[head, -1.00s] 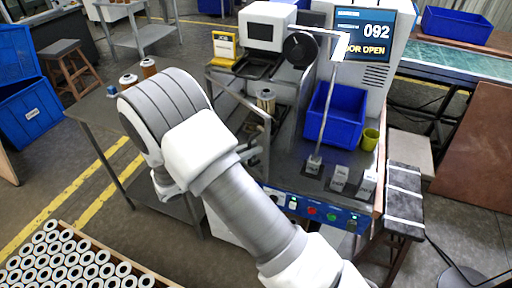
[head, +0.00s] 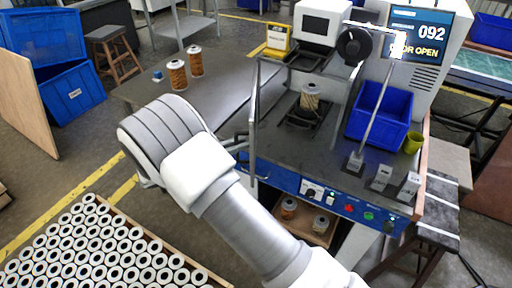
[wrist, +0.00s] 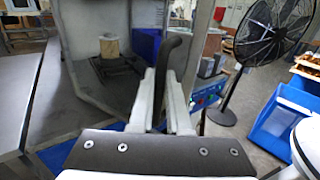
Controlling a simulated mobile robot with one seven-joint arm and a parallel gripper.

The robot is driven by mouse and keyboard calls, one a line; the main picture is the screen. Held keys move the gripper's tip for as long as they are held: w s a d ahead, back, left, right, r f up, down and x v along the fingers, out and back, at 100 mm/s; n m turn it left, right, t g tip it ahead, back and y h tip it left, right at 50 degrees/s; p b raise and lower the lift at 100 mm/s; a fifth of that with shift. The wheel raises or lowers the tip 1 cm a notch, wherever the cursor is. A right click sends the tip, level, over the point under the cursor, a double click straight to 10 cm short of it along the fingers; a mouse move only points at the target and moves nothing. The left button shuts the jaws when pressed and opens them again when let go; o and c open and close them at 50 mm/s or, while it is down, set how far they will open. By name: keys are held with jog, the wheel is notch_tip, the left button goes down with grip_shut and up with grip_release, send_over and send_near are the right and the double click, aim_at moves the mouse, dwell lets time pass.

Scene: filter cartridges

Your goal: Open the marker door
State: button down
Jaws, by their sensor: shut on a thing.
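The marker door is a clear panel in a grey frame (head: 254,122), standing out from the left front of the marking machine (head: 320,28) in the head view. The machine's screen (head: 418,35) reads "DOOR OPEN", partly covered. In the wrist view my gripper (wrist: 162,95) is shut on the dark curved door handle (wrist: 176,50). My arm hides most of the gripper in the head view. A filter cartridge (head: 310,96) stands upright inside the machine; it also shows in the wrist view (wrist: 110,46).
Two amber cartridges (head: 177,75) stand on the grey side table (head: 225,68). A blue bin (head: 380,112) and a yellow cup (head: 412,142) are at the machine's right. A crate of white-ended cartridges (head: 172,262) is at the lower left. A black fan (wrist: 268,30) stands right in the wrist view.

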jog(key=w+a+m+g+h+b, duration=0.1)
jog(key=w+a+g+b, duration=0.1)
jog(key=a, duration=0.5)
jog(key=shift+w+a+m+b, duration=0.2)
jog(key=shift+m+b, duration=0.1)
jog(key=shift+b, duration=0.05)
dwell(0.5)
jog(key=c, duration=0.9)
grip_release()
jog(key=shift+a, duration=0.15)
jog(key=shift+v, duration=3.65)
